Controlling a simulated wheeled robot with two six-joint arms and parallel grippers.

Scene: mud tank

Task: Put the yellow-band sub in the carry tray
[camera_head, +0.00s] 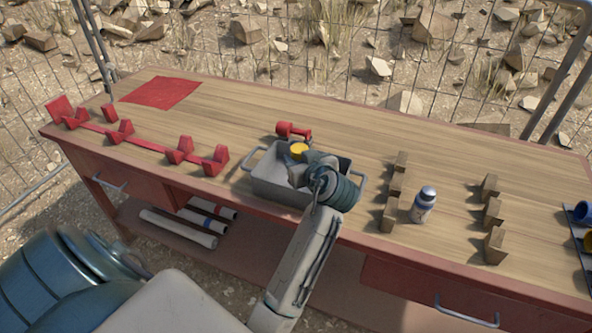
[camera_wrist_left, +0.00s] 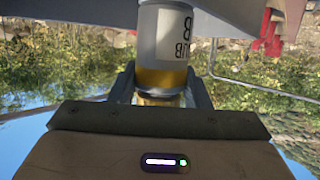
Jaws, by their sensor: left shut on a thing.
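The yellow-band sub shows in the wrist view (camera_wrist_left: 166,45) as a grey cylinder with a white label and a yellow band near my fingers. In the head view its round yellow part (camera_head: 298,149) shows just beyond my left gripper (camera_head: 306,164). My left gripper is shut on the sub, and its fingers show on either side of it in the wrist view. The carry tray (camera_head: 272,188) is a grey open box with a handle at each end. The gripper and sub are over the tray. My gripper hides part of the tray's inside, and I cannot tell whether the sub touches it.
A red tool (camera_head: 293,131) lies behind the tray. Red cradles (camera_head: 122,133) and a red cloth (camera_head: 160,92) are at left. A rack with blue and yellow cylinders (camera_head: 585,237) is far right.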

